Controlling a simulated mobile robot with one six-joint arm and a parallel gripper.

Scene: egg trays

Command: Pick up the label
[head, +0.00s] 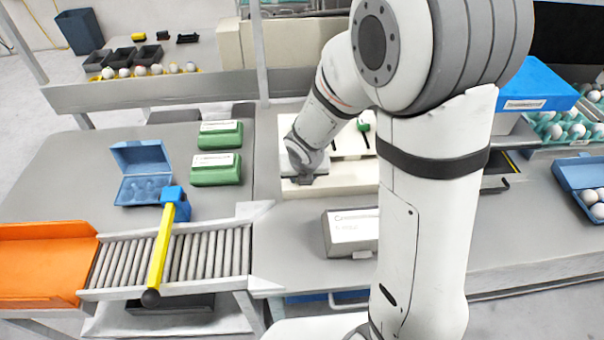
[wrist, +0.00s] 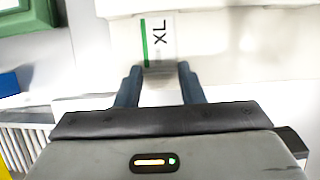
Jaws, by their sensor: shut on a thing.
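The label (wrist: 158,42) is a small white card with a green stripe and the letters "XL", seen in the wrist view. My gripper (wrist: 160,73) is shut on the label's near edge, one dark finger at each side. The label's far part sticks out ahead of the fingertips, against a cream-white surface.
Left of the holder stand two green egg cartons (head: 217,170) and an open blue carton (head: 140,160). A roller conveyor (head: 215,252) with a yellow bar (head: 160,250) lies at front left. A grey carton (head: 345,228) sits close in front of the holder.

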